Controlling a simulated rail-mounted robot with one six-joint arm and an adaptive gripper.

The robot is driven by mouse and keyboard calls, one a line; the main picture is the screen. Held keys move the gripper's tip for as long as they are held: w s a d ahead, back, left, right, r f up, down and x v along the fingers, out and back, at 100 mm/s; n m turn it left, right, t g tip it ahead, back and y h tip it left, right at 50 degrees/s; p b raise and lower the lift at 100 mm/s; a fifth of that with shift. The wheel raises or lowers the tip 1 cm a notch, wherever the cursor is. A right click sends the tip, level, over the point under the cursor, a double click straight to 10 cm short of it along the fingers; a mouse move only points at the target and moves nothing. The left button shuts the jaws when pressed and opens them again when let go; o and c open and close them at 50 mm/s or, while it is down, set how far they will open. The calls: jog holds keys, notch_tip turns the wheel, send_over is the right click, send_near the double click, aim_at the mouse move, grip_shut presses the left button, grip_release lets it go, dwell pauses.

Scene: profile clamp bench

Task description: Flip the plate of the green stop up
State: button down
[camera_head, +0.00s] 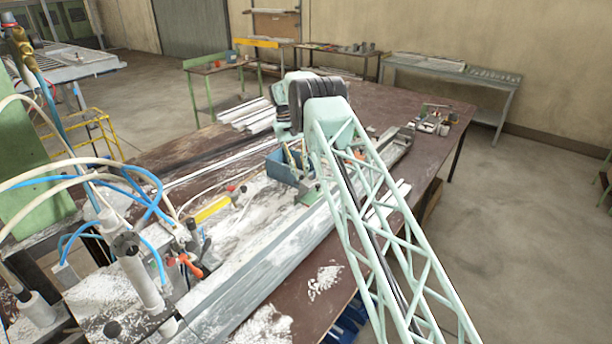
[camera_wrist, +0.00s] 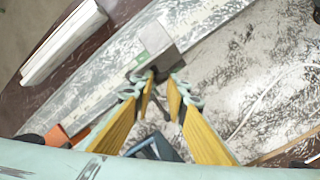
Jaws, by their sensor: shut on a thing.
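In the wrist view my gripper (camera_wrist: 158,77) points down at the bench, its yellow fingers closing toward pale green tips. The tips are shut on a small grey metal plate (camera_wrist: 157,40), which stands out beyond them over the long metal profile. I take this to be the plate of the stop; its exact tilt is hard to tell. In the head view a small green part, likely the green stop (camera_head: 307,193), shows beside the profile, just left of my arm.
The long metal profile (camera_head: 262,262) runs along the brown bench. A blue bin (camera_head: 281,168) stands close behind the green part. White bars (camera_head: 245,113) lie at the back left. Red-handled clamps (camera_head: 188,264) and blue hoses stand at the front left.

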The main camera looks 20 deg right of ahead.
jog(key=shift+w+a+f, duration=0.25)
jog(key=shift+a+f, duration=0.35)
jog(key=shift+f, duration=0.15)
jog(key=shift+w+a+f, duration=0.2)
jog(key=shift+a+f, duration=0.35)
jog(key=shift+f, duration=0.15)
jog(key=shift+w+d+f, duration=0.2)
jog(key=shift+w+f, duration=0.15)
jog(key=shift+w, duration=0.05)
jog(key=shift+r, duration=0.1)
jog(key=c, duration=2.9)
grip_release()
jog(key=shift+a, duration=0.1)
jog(key=o, duration=0.3)
jog(key=shift+w+a, duration=0.15)
jog(key=shift+a, duration=0.2)
jog(key=shift+o, duration=0.2)
jog(key=shift+r, duration=0.1)
jog(key=shift+w+d+r, duration=0.1)
jog(key=shift+d+r, duration=0.05)
jog(key=shift+r, duration=0.1)
jog(key=shift+r, duration=0.1)
